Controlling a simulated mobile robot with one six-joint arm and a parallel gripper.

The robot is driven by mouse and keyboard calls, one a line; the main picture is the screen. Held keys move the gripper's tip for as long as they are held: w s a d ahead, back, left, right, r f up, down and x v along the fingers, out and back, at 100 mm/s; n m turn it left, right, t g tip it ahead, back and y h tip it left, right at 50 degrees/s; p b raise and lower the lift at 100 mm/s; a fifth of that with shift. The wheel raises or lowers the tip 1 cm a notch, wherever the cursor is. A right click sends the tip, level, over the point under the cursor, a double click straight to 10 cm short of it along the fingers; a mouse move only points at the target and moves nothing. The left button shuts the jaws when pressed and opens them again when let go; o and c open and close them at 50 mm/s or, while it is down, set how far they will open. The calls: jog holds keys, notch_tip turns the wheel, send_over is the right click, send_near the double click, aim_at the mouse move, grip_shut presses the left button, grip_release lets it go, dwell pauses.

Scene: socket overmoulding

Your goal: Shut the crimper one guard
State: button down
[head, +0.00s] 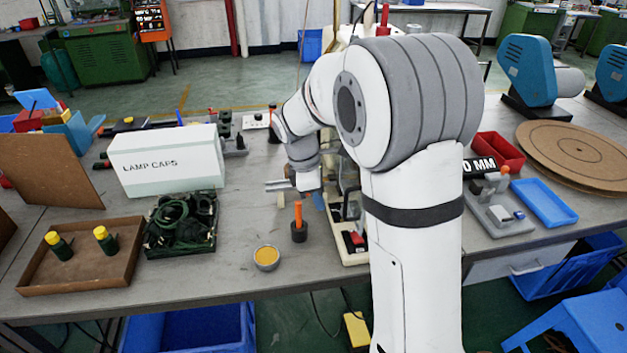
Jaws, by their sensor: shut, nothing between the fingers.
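My gripper (278,185) is in the middle of the head view, above the bench, with its fingers pointing left. It is shut and holds nothing. A bench machine with a cream base (352,256) and a red and black switch (354,240) stands just right of the gripper, largely hidden behind my arm; it appears to be crimper one. Its guard cannot be made out, so I cannot tell whether it is open or shut. The gap between my gripper and the guard is also hidden.
A white lamp caps box (165,165), a tray of dark cables (181,222) and a brown tray (80,280) stand left. An orange-handled tool (298,222) and a small tin (266,258) stand in front of the gripper. A red bin (500,150) is right.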

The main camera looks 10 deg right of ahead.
jog(key=shift+s+d+r, duration=0.1)
jog(key=shift+s+d, duration=0.05)
jog(key=shift+d, duration=0.8)
jog(key=shift+s+d+r, duration=0.1)
jog(key=shift+s+d, duration=0.05)
jog(key=shift+d, duration=0.8)
jog(key=shift+s+n, duration=0.1)
jog(key=shift+n, duration=0.2)
